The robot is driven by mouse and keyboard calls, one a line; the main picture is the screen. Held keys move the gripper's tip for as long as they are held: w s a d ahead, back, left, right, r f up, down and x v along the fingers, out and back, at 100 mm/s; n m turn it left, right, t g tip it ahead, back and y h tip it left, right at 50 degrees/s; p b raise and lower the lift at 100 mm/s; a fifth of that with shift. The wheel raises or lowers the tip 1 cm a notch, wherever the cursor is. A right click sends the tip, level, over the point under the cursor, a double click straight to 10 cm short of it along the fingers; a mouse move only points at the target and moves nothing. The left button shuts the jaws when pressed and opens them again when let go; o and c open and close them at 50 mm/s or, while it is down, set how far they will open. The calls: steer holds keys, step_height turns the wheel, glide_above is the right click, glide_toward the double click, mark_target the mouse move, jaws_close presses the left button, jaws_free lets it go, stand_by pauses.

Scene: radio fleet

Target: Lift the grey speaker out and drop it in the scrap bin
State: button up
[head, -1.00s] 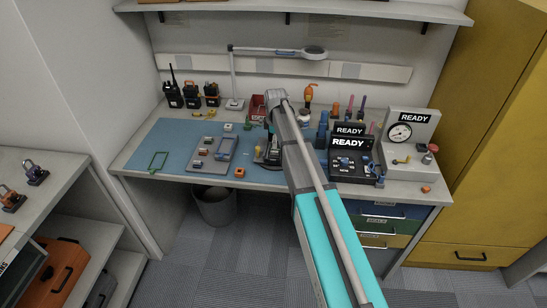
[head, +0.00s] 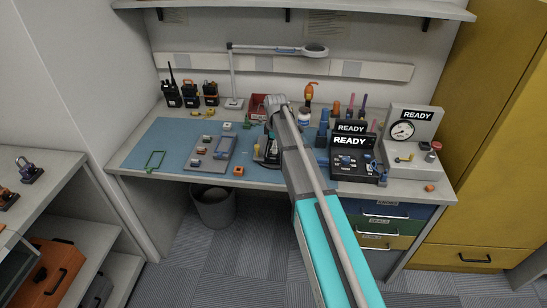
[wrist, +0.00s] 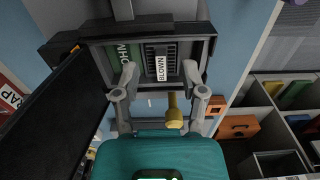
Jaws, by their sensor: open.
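A grey, ribbed speaker labelled BLOWN (wrist: 160,64) sits in a dark open housing (wrist: 205,29) in the wrist view, beside a green part with partly readable lettering. My gripper (wrist: 160,74) is open, its two fingers spread either side of the speaker's near end; I cannot tell whether they touch anything. In the head view my arm hides the gripper and most of the housing (head: 260,152) on the blue mat. A red bin (head: 257,102) stands behind the arm at the bench back; its label, ending in "AP", shows at the left edge of the wrist view (wrist: 10,94).
A grey parts tray (head: 228,150) lies left of the arm on the blue mat (head: 175,133). Several radios (head: 190,94) stand at the back left. A black READY unit (head: 352,160) and a gauge tester (head: 418,125) stand right. A lamp (head: 233,80) rises behind.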

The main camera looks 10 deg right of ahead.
steer(key=shift+f+b, duration=0.5)
steer(key=shift+f, duration=0.25)
jaws_close()
